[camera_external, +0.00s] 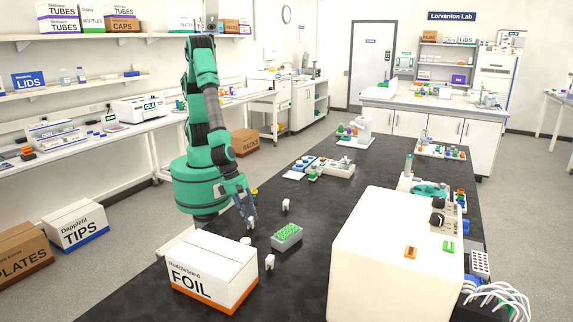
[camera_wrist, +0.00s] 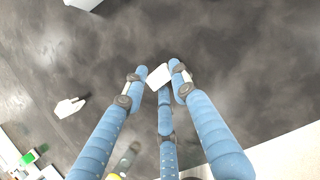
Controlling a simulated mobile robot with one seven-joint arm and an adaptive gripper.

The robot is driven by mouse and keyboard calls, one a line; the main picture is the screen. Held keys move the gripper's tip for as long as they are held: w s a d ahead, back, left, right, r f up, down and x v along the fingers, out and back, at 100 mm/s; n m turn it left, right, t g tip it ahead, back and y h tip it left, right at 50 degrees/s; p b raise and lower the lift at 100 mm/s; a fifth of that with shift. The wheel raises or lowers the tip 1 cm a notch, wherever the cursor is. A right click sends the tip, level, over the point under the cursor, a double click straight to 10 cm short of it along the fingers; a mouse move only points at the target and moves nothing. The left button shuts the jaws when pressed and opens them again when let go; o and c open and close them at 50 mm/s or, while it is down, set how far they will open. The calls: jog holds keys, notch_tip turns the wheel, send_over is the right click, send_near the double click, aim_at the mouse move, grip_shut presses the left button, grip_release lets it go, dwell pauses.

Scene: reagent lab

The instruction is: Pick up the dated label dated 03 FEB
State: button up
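My gripper (camera_external: 251,224) is low over the near left part of the dark table, pointing down. In the wrist view its three blue fingers (camera_wrist: 158,80) stand apart at the tips. A small white piece (camera_wrist: 158,75) shows between the tips; I cannot tell whether it touches them. A second white piece (camera_wrist: 70,107) lies on the table to the left. In the external view, small white pieces stand beyond the rack (camera_external: 285,204) and in front of it (camera_external: 269,262), and another lies behind the FOIL box (camera_external: 245,240). No date is readable, so I cannot tell which is 03 FEB.
The FOIL box (camera_external: 212,275) stands close in front of my gripper. A rack with green tops (camera_external: 287,238) is to its right. A large cream block (camera_external: 392,265) fills the near right. Trays (camera_external: 320,168) stand farther back. Bare table lies between.

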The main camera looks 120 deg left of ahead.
jog(key=shift+r, duration=0.1)
jog(key=shift+c, duration=0.4)
jog(key=shift+r+p, duration=0.35)
jog(key=shift+r, duration=0.1)
jog(key=shift+c, duration=1)
notch_tip(320, 180, up, 3)
jog(key=shift+f+p, duration=0.1)
jog(key=shift+p, duration=0.65)
jog(key=s+a, duration=0.2)
jog(key=s, duration=0.2)
jog(key=s+a, duration=0.3)
jog(key=s, duration=0.2)
jog(key=s+a+r+p, duration=0.1)
jog(key=s+a, duration=0.1)
jog(key=s, duration=0.3)
jog(key=shift+s+a, duration=0.1)
jog(key=shift+a, duration=0.15)
jog(key=shift+c, duration=0.2)
jog(key=shift+r, duration=0.1)
